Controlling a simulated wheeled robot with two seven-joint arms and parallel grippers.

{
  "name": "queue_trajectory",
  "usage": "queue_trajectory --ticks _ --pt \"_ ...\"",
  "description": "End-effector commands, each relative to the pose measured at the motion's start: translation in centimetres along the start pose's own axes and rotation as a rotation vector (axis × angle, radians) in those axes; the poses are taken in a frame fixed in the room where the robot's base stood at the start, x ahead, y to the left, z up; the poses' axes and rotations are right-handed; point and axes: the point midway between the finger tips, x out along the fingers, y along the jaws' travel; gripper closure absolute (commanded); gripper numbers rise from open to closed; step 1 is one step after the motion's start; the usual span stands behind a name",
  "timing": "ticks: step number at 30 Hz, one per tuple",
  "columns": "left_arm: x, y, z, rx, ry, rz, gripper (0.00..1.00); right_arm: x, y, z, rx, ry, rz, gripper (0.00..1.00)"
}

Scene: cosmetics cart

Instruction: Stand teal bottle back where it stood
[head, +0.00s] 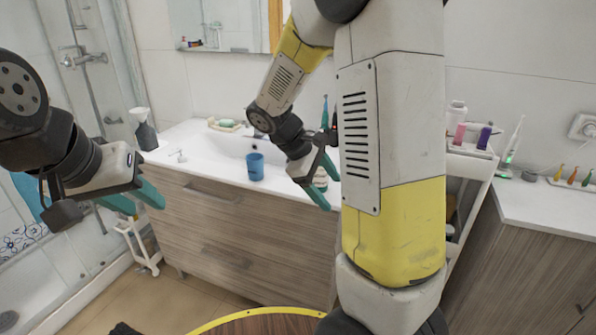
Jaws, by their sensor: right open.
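No thing shows clearly enough to be named the teal bottle. A small whitish-green object (321,180) on the front right of the washbasin counter is partly hidden by my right gripper, and I cannot tell whether it is the bottle. My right gripper (324,180) is open, its teal fingers pointing down right beside this object. I cannot tell whether they touch it. My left gripper (140,200) is at the far left, in front of the vanity, with its teal fingers apart and nothing seen between them.
A blue cup (255,167) stands on the washbasin counter (205,160). A white cart (470,166) with pink and purple bottles stands right of my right arm, which hides part of it. A toothbrush (513,142) stands on the right counter (545,205). A round wooden top (265,325) is below.

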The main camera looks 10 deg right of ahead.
Motion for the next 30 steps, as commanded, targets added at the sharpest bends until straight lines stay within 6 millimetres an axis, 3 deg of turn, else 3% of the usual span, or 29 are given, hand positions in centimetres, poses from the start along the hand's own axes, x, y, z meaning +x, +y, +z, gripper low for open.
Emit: queue_trajectory --ticks 1,9,18,22,30 --pt "0.0 0.0 0.0 0.000 0.000 0.000 0.64 -1.1 -0.9 1.3 0.082 0.081 -0.047 0.25" --pt "0.0 0.0 0.0 0.000 0.000 0.000 0.64 -7.3 -6.3 5.4 0.482 0.469 -0.263 0.25" --pt "0.0 0.0 0.0 0.000 0.000 0.000 0.64 -13.2 -10.6 8.5 0.828 0.806 -0.408 0.25" --pt "0.0 0.0 0.0 0.000 0.000 0.000 0.64 -14.3 -11.3 8.9 0.891 0.870 -0.432 0.25" --pt "0.0 0.0 0.0 0.000 0.000 0.000 0.64 -14.6 -11.6 9.0 0.909 0.886 -0.441 0.25"
